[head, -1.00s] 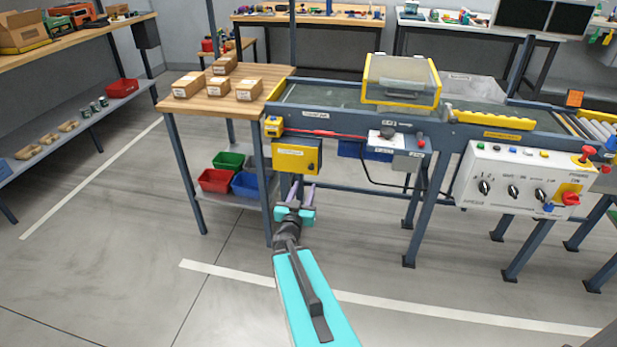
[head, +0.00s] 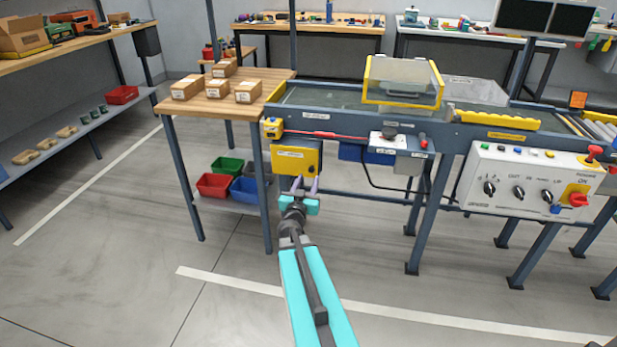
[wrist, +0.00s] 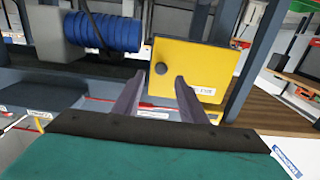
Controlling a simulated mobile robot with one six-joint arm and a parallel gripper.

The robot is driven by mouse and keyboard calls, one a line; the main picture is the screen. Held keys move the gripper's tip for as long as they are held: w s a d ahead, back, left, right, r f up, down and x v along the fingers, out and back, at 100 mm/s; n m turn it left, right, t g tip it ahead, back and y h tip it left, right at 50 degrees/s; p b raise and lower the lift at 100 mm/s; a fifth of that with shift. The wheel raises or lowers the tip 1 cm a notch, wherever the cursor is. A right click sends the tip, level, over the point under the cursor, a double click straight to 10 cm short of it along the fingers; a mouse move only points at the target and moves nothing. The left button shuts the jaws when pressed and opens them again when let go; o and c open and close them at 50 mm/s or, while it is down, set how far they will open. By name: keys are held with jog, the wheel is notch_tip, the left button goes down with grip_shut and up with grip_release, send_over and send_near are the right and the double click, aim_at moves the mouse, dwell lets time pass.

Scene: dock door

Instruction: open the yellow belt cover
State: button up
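The yellow belt cover (head: 296,158) is a flat yellow panel on the conveyor's side, below the belt at its left end. It looks shut. In the wrist view the cover (wrist: 200,68) shows a small label and a round dark knob (wrist: 161,68) near one edge. My gripper (head: 306,186) is just below and in front of the cover in the head view. In the wrist view my gripper (wrist: 158,92) is open and empty. Its fingers point toward the cover, with the knob between their lines. I see no contact, but the exact gap is unclear.
A clear guard with a yellow frame (head: 372,99) stands on the belt. A control box (head: 530,182) hangs at right. A wooden table (head: 228,104) with cartons stands left, with coloured bins below. A blue ribbed cylinder (wrist: 105,32) is beside the cover. The front floor is clear.

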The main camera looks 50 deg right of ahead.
aim_at(311, 170)
jog(key=shift+b+x, duration=0.3)
jog(key=shift+x, duration=2.25)
